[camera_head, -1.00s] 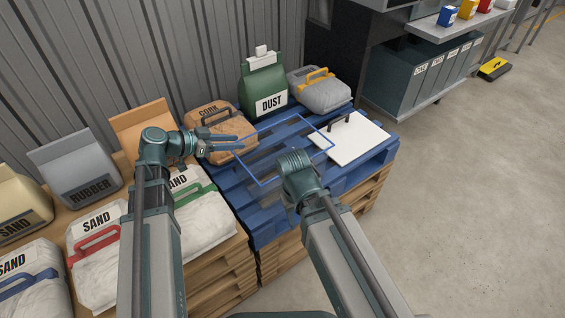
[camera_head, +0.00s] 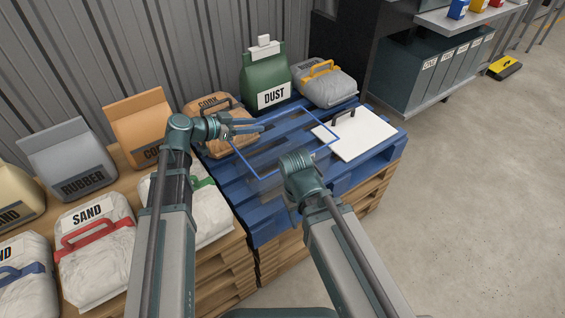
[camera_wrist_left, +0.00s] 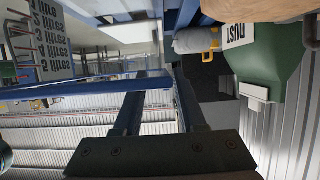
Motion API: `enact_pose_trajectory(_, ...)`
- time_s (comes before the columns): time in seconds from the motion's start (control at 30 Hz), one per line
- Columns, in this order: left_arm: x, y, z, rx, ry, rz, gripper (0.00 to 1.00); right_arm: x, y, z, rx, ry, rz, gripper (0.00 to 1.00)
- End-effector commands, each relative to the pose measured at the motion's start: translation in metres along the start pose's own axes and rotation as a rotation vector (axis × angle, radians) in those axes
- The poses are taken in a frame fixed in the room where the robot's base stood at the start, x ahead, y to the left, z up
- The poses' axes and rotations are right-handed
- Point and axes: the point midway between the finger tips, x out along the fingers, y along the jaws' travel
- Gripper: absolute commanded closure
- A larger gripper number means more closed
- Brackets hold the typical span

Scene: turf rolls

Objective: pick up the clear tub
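The clear tub (camera_head: 243,158), see-through with a blue rim, stands on a blue pallet (camera_head: 262,228). My left gripper (camera_head: 262,127) reaches in from the left at the tub's far left rim. In the left wrist view its two fingers (camera_wrist_left: 156,80) are apart with nothing gripped between them, and blue rim edges show close by. Whether the fingers straddle the rim cannot be told. My right gripper (camera_head: 298,172) is at the tub's near right side, pointing down; its fingers are hidden by its own wrist.
A white lidded board with a black handle (camera_head: 362,135) lies right of the tub. SAND bags (camera_head: 95,255) are on the left.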

Motion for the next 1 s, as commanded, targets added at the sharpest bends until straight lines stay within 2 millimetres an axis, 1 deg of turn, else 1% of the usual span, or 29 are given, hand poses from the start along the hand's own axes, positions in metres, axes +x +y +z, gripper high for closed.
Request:
enact_pose_trajectory(0.03, 0.003, 0.000, 0.000, 0.000, 0.000, 0.001, 0.60, 0.001, 0.000, 0.000, 0.000, 0.000, 0.000, 0.50)
enact_pose_trajectory(0.23, 0.005, 0.000, 0.000, 0.000, 0.000, 0.001, 0.60, 0.001, 0.000, 0.000, 0.000, 0.000, 0.000, 0.50)
enact_pose_trajectory(0.33, 0.011, 0.000, 0.000, 0.001, -0.001, 0.002, 0.60, 0.004, -0.001, 0.000, -0.001, 0.000, 0.000, 0.50)
enact_pose_trajectory(0.47, 0.027, -0.002, 0.000, 0.001, -0.001, 0.002, 0.60, 0.010, -0.001, -0.001, -0.002, 0.001, -0.001, 0.50)
enact_pose_trajectory(0.6, 0.049, -0.002, 0.000, 0.001, 0.000, 0.002, 0.60, 0.018, -0.002, -0.001, -0.003, 0.001, -0.002, 0.50)
enact_pose_trajectory(0.67, 0.054, -0.002, -0.001, 0.001, 0.000, 0.002, 0.60, 0.020, -0.003, -0.002, -0.004, 0.001, -0.002, 0.50)
enact_pose_trajectory(0.9, 0.055, -0.001, -0.003, 0.000, 0.000, 0.000, 0.60, 0.019, -0.003, -0.001, -0.004, 0.001, -0.002, 0.50)
enact_pose_trajectory(0.97, 0.055, -0.001, -0.003, 0.000, 0.000, 0.000, 0.71, 0.019, -0.003, -0.001, -0.004, 0.001, -0.002, 0.50)
enact_pose_trajectory(1.0, 0.055, -0.001, -0.003, 0.000, 0.000, 0.000, 0.78, 0.019, -0.003, -0.001, -0.004, 0.001, -0.002, 0.50)
